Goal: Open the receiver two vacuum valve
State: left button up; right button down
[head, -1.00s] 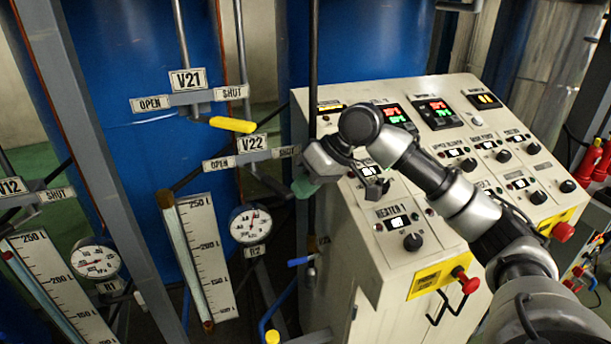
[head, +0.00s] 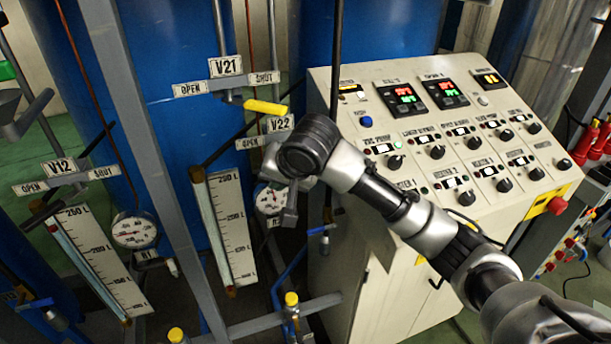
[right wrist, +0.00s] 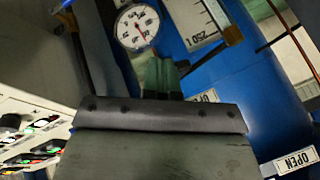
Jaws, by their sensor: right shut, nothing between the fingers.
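The frames do not tell me whether V21 or V22 is the receiver two vacuum valve. The V21 tag (head: 225,66) hangs between its OPEN and SHUT plates; below it a yellow lever (head: 265,107) points right, to the SHUT side. The V22 tag (head: 281,124) is lower right; my right gripper covers its SHUT side and lever. My right gripper (head: 289,213) is in front of the gauge just below V22. My left gripper is not in view.
The control panel (head: 380,105) stands right, beneath my right arm. A level scale (head: 232,225) and the partly covered gauge (head: 268,200) sit below the valves. A grey post (head: 140,150) crosses the left side. The V12 tag (head: 58,167) is at left. Blue-handled valve (head: 320,230) is low.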

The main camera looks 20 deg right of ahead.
jog(key=shift+w+a, duration=0.35)
jog(key=shift+a, duration=0.45)
